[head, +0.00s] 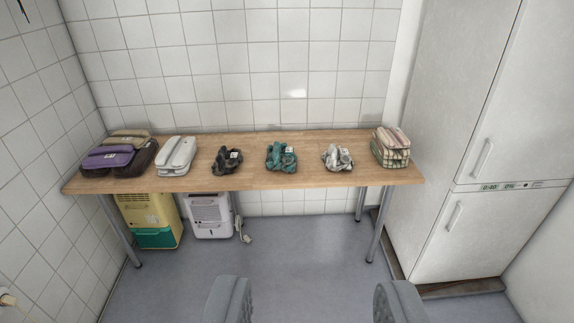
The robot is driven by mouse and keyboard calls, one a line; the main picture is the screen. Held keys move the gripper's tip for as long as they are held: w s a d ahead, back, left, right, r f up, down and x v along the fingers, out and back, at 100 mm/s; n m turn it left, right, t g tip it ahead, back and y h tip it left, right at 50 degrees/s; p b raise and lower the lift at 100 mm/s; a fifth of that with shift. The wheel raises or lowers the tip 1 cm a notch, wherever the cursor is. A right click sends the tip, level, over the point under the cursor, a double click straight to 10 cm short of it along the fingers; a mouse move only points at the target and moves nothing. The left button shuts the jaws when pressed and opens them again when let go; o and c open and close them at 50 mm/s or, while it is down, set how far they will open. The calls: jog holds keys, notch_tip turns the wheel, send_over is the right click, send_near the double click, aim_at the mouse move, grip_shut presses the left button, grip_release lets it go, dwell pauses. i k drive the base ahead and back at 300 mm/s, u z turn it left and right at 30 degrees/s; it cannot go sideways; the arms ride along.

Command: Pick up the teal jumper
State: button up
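The teal jumper (281,157) is a small folded or crumpled bundle with a pale tag. It lies on the wooden table (310,180), a little right of the table's middle. My gripper (315,300) shows at the bottom edge as two grey fingers set wide apart. It is open, with only floor seen between the fingers. It is in front of the table and well short of the jumper. Nothing covers the jumper.
A dark bundle (227,161) lies left of the jumper and a grey-white bundle (338,158) right of it. A basket (391,147) stands at the table's right end, stacked cloths (107,158) at its left. A tall white fridge (478,140) stands right. Open floor lies in front.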

aim_at(280, 156)
jog(key=u, duration=0.15)
jog(key=i, duration=2.7)
